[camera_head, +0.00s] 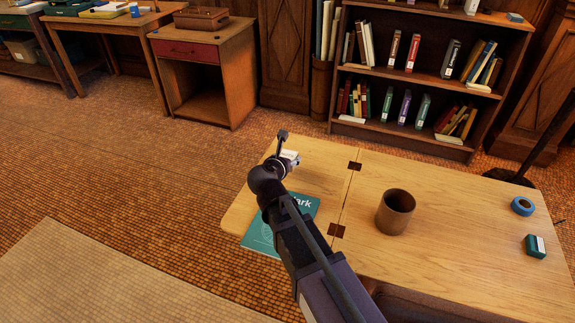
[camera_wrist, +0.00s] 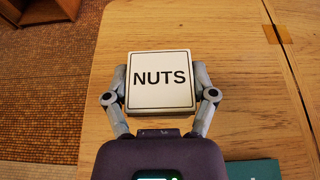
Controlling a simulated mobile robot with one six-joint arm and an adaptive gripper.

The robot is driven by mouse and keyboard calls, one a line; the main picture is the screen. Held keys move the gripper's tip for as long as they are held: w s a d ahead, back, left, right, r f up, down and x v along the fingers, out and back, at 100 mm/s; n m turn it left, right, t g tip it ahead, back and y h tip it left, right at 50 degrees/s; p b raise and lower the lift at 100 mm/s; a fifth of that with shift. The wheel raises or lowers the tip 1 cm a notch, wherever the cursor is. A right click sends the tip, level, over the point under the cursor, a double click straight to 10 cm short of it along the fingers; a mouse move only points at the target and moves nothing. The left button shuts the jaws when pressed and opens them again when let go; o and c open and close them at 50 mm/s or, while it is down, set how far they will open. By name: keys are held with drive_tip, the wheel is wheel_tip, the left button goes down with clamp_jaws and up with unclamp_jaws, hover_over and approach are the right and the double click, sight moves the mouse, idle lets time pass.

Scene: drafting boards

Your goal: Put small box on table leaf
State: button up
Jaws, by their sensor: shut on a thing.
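The small box (camera_wrist: 160,82) is white with a dark border and the word "NUTS" on its top. My gripper (camera_wrist: 160,97) is shut on it, one finger against each side, in the wrist view. In the head view the box (camera_head: 290,156) shows only partly behind my wrist, over the far part of the table leaf (camera_head: 325,175). The leaf is the left, hinged part of the wooden table and also fills much of the wrist view (camera_wrist: 225,30). I cannot tell whether the box touches the leaf or is just above it.
A teal book (camera_head: 262,236) lies at the leaf's near left edge, partly under my arm. Right of the hinge line stand a brown cup (camera_head: 396,212), a blue tape roll (camera_head: 522,206) and a green box (camera_head: 535,246). A bookshelf (camera_head: 425,85) stands behind.

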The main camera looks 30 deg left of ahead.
drive_tip(key=shift+f+b, duration=1.4)
drive_tip(key=shift+f, duration=0.05)
drive_tip(key=shift+f+b, duration=0.3)
drive_tip(key=shift+f, duration=0.05)
drive_tip(key=shift+f, duration=0.1)
drive_tip(key=o, duration=1.1)
drive_tip(key=shift+r, duration=0.2)
drive_tip(key=p+v, duration=0.4)
drive_tip(key=v, duration=0.6)
drive_tip(key=shift+s+d+r, duration=0.1)
drive_tip(key=shift+s+r, duration=0.1)
drive_tip(key=shift+s+r+p, duration=0.2)
drive_tip(key=shift+s+p, duration=0.1)
drive_tip(key=shift+s, duration=0.4)
